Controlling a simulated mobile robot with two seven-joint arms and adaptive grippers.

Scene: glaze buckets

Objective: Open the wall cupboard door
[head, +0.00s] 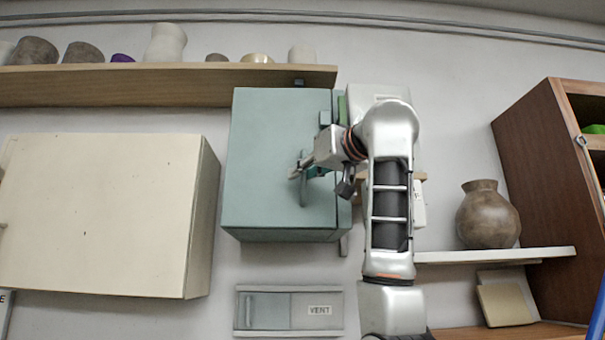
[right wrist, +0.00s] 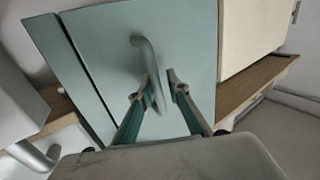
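The teal wall cupboard (head: 265,165) hangs in the middle of the head view, and its door looks shut. Its bar handle (head: 303,191) is on the right part of the door; it also shows in the right wrist view (right wrist: 148,58). My right gripper (head: 297,172) is at the handle. In the right wrist view my right gripper (right wrist: 158,80) has its fingers apart, one on each side of the handle's lower part. The handle lies nearer the left fingertip; I cannot tell whether they touch. My left gripper is not in view.
A cream cupboard (head: 100,215) hangs left of the teal one. A wooden shelf (head: 170,85) with several pots runs above. A VENT panel (head: 289,310) is below. At the right are a brown vase (head: 487,215) on a white shelf (head: 500,256) and a wooden cabinet (head: 545,170).

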